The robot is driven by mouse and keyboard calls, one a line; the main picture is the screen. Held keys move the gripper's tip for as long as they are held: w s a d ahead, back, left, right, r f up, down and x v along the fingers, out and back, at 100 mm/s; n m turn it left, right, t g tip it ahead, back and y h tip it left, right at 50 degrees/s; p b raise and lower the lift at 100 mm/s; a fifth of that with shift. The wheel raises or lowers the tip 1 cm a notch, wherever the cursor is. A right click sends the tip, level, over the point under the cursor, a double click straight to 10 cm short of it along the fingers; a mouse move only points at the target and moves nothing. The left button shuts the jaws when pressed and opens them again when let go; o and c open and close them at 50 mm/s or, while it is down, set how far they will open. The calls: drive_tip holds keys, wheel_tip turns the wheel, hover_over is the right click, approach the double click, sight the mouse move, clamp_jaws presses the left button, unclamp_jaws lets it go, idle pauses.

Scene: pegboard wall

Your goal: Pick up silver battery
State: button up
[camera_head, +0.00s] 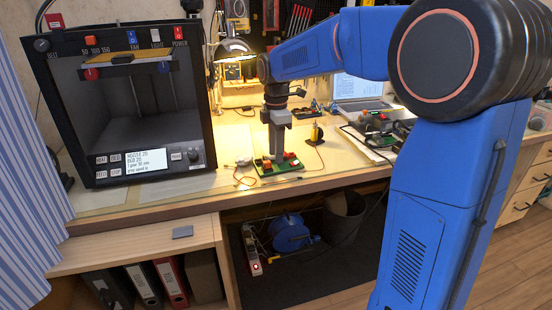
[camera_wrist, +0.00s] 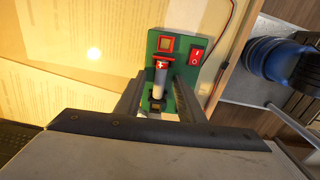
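The silver battery (camera_wrist: 160,78) has a red end and sits on a green board (camera_wrist: 151,44), in line with the gap between my fingers in the wrist view. My gripper (camera_wrist: 160,84) is open, with one finger on each side of the battery and green board showing between. In the head view my gripper (camera_head: 277,155) points down over the green board (camera_head: 283,173) on the workbench. The battery is hard to make out there. I cannot tell how far the fingertips are above the board.
The board carries a red-framed square button (camera_wrist: 165,44) and a red rocker switch (camera_wrist: 197,55). A black 3D printer (camera_head: 125,110) stands left on the bench. A lamp (camera_head: 235,47) and a laptop (camera_head: 357,88) are behind. Thin wires lie beside the board.

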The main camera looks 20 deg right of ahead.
drive_tip(key=shift+c, duration=0.6)
clamp_jaws()
